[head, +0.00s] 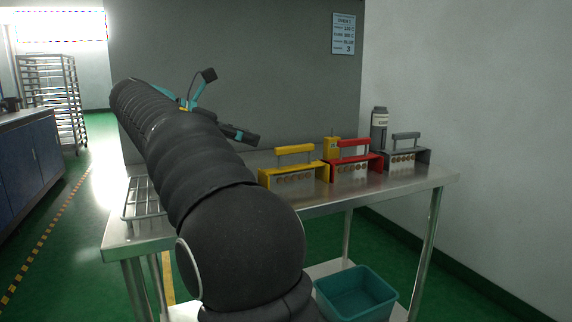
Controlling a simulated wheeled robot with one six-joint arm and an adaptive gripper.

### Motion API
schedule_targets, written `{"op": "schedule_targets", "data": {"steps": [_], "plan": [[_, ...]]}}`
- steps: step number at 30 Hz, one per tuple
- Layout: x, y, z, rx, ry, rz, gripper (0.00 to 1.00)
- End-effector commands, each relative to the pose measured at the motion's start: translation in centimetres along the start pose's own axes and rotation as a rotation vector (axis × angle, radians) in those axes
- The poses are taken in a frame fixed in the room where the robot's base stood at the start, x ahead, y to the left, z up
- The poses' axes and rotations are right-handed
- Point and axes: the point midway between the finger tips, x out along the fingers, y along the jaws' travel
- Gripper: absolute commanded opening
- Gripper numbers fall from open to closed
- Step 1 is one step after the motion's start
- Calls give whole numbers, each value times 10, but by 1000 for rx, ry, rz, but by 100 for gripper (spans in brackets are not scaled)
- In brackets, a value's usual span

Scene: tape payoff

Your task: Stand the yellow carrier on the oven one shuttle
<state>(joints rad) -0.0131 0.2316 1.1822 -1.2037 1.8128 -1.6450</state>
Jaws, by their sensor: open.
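The yellow carrier (264,178) stands upright on the steel table, with a raised yellow handle bar and a row of round brownish pieces inside. It is the leftmost of three similar carriers. My gripper (222,106) is open above the table, up and to the left of the yellow carrier and apart from it. Nothing shows between its fingers. A wire rack (131,213) lies at the table's left end, partly hidden behind my arm. It may be the shuttle, but no label for oven one is readable.
A red carrier (337,175) and a grey carrier (423,158) stand to the right of the yellow one. A small yellow device (331,145) and a grey bottle (379,131) stand behind. A teal bin (356,299) sits below the steel table (400,188).

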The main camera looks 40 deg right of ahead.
Motion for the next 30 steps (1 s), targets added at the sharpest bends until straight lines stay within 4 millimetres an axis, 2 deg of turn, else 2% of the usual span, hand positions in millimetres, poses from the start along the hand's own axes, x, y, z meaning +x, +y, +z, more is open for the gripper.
{"op": "schedule_targets", "data": {"steps": [6,12,23,30], "plan": [[39,-1,-1,1,-1,-6,48],[70,0,-1,2,0,-3,48],[90,1,-2,1,1,-1,48],[123,4,-3,2,1,-2,48]]}}
